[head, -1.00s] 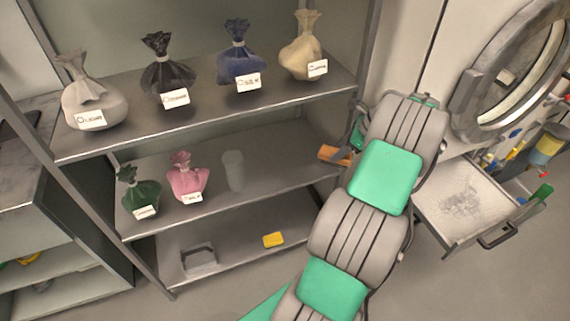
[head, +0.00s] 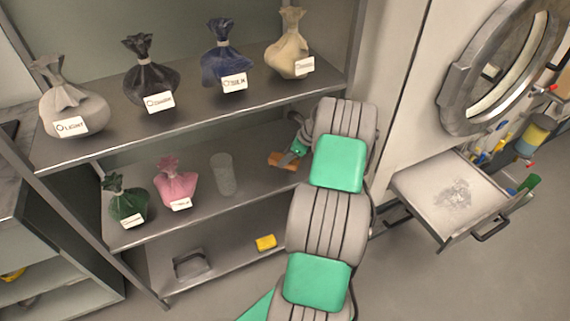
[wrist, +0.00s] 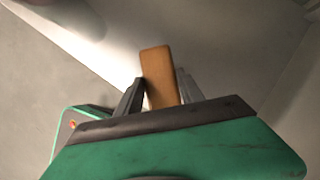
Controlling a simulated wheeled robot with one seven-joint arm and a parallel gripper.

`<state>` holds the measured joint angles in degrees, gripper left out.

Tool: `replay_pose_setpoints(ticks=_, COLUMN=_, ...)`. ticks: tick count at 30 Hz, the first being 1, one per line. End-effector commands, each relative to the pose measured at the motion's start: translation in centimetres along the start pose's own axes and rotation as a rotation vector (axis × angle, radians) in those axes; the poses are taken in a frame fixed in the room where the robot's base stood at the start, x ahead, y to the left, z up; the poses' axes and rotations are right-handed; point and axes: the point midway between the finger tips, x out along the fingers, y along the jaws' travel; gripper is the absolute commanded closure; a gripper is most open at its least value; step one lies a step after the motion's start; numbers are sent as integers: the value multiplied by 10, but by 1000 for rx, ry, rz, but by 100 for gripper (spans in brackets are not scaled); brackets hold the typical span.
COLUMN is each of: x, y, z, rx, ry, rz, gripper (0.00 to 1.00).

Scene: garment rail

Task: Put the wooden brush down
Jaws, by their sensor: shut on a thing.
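The wooden brush (head: 283,161) is an orange-brown block at the right end of the middle shelf (head: 245,190). My gripper (head: 296,153) reaches in from the right and is shut on the brush. In the wrist view the brush (wrist: 159,76) stands out between the two dark fingers of my gripper (wrist: 155,95). The brush is at or just above the shelf surface; I cannot tell whether it touches. My arm hides part of the shelf's right end.
A clear cup (head: 223,175), a pink bag (head: 176,184) and a green bag (head: 126,202) stand left of the brush. Several labelled bags fill the upper shelf (head: 200,103). A yellow block (head: 266,242) lies on the bottom shelf. An open drawer (head: 412,187) juts out at right.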

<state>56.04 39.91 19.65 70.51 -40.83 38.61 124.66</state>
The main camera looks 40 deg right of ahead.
Motion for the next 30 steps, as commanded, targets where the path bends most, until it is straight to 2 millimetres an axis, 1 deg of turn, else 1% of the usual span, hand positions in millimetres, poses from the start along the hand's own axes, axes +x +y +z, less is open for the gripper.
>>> replay_pose_setpoints(ticks=1, x=9, y=1, z=1, rx=-1, ry=1, rz=3, gripper=87)
replay_pose_setpoints(ticks=3, x=22, y=2, z=-7, rx=1, ry=0, rz=4, gripper=87)
replay_pose_setpoints(ticks=6, x=32, y=1, z=-14, rx=-1, ry=0, rz=3, gripper=87)
replay_pose_setpoints(ticks=15, x=35, y=1, z=-15, rx=-1, ry=0, rz=2, gripper=87)
replay_pose_setpoints(ticks=16, x=35, y=1, z=-16, rx=-1, ry=0, rz=2, gripper=54)
replay_pose_setpoints(ticks=24, x=34, y=1, z=-15, rx=-1, ry=0, rz=2, gripper=33)
replay_pose_setpoints(ticks=30, x=34, y=1, z=-15, rx=-1, ry=0, rz=2, gripper=33)
